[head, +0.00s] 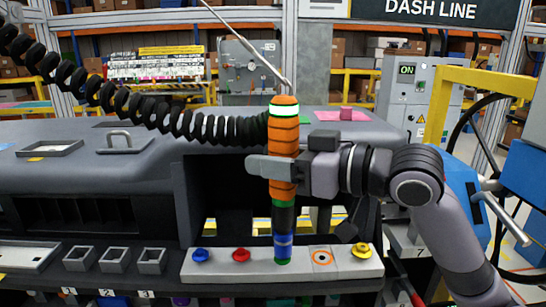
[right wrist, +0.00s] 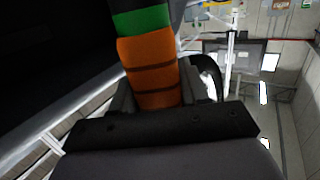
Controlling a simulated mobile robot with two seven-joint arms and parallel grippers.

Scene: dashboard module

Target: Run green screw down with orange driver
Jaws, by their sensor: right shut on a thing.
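The orange driver (head: 283,145) hangs upright from a cable, with a black coiled hose joining it at the left. My right gripper (head: 283,168) is shut around its orange grip, and the grip also shows between the fingers in the right wrist view (right wrist: 150,70). The driver's blue and green lower end (head: 283,248) is at the light rail (head: 210,272) on the dashboard front, between the red screw (head: 241,254) and an orange-ringed spot (head: 321,257). A green screw is not clearly visible; the driver's tip covers that place. My left gripper is not in view.
A blue screw (head: 201,254) and a yellow screw (head: 361,250) sit on the same rail. Small square bins (head: 113,260) numbered 1 to 3 stand at the left. A pink block (head: 346,113) lies on a pink pad on the dashboard top. A dark recess lies behind the driver.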

